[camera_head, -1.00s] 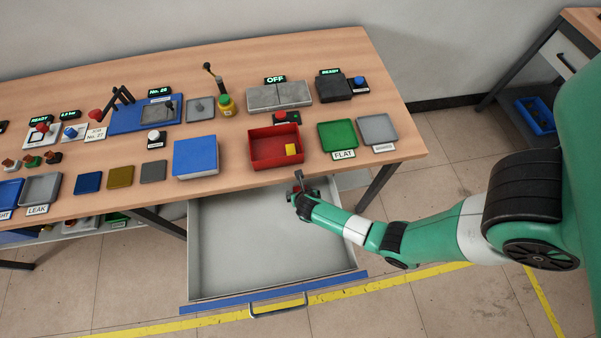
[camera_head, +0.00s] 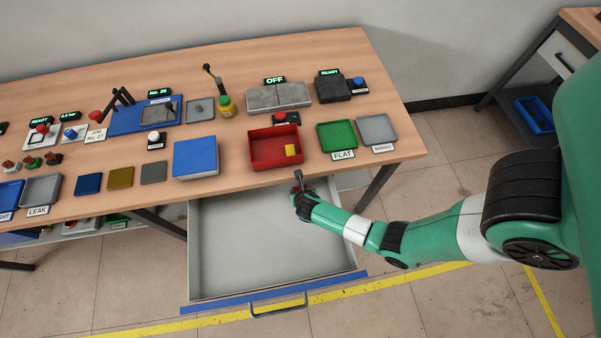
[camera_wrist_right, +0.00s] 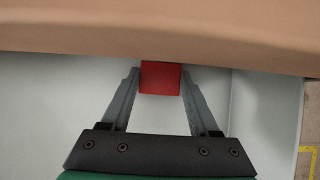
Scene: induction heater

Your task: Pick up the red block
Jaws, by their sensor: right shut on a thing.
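The red block (camera_wrist_right: 160,77) shows in the right wrist view between the two fingertips of my right gripper (camera_wrist_right: 160,85), which is shut on it. In the head view my right gripper (camera_head: 299,184) is over the back right part of the open drawer, just below the table's front edge. Only a small bit of red shows there at the fingers. My left gripper is not in view.
The open grey drawer (camera_head: 230,255) looks otherwise empty. The wooden table (camera_head: 240,180) edge is right by my right gripper. Above it stand a red tray (camera_head: 262,157) with a yellow block (camera_head: 290,150), a green tray (camera_head: 338,135) and a grey tray (camera_head: 377,129).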

